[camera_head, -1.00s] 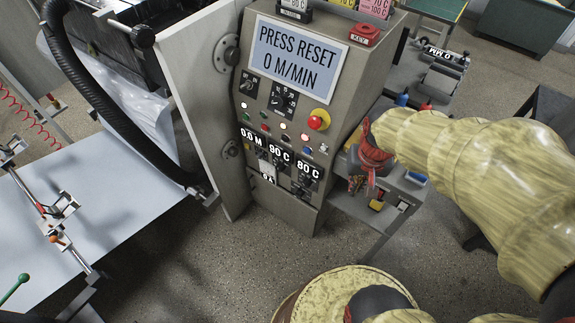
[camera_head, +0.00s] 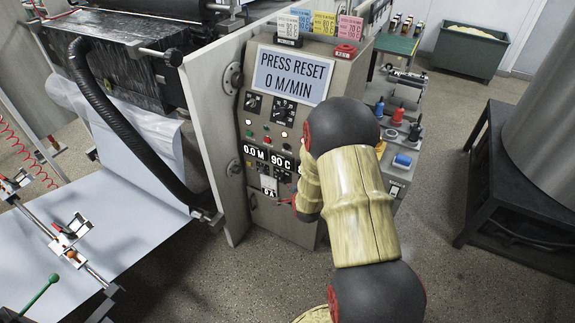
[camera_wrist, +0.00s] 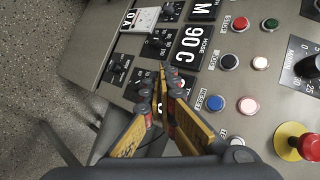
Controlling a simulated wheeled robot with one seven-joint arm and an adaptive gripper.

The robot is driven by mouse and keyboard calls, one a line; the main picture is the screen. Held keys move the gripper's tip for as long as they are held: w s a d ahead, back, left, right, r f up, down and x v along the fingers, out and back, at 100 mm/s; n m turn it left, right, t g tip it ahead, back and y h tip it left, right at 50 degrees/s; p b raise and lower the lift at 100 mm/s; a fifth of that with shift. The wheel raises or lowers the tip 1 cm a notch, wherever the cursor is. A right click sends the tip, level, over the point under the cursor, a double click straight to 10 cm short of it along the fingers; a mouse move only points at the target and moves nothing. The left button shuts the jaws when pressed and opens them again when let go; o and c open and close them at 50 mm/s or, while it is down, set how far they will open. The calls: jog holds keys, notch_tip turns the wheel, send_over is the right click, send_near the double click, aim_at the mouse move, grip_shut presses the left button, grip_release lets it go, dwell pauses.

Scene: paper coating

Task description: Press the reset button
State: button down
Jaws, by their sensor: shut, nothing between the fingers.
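The control panel (camera_head: 262,190) stands in the middle of the head view, and its sign (camera_head: 292,75) reads PRESS RESET 0 M/MIN. In the wrist view, a blue button (camera_wrist: 216,102) sits beside a small label that seems to read RESET. My gripper (camera_wrist: 161,88) is shut and empty in front of the panel, with its fingertips near the 90 C display (camera_wrist: 188,45). The blue button is to the right of the fingertips in that view. In the head view my arm hides most of the gripper and the right part of the panel's lower controls.
A red emergency knob on a yellow base (camera_wrist: 308,146) sticks out at the lower right of the wrist view. A black hose (camera_head: 110,120) and metal side plate (camera_head: 215,130) stand left of the panel.

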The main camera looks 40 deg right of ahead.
jog(key=w+r+m, duration=0.1)
jog(key=w+r+m+t, duration=0.1)
jog(key=r, duration=0.1)
jog(key=r+m+t+h, duration=0.1)
jog(key=shift+w+d+r+m, duration=0.35)
jog(key=shift+w+d+m, duration=0.05)
jog(key=w+d, duration=0.3)
jog(key=d, duration=0.5)
jog(key=shift+w, duration=0.2)
jog(key=shift+d, duration=0.1)
dwell(1.3)
jog(key=shift+w+d+b, duration=0.15)
jog(key=shift+d+b, duration=0.15)
jog(key=shift+d, duration=0.1)
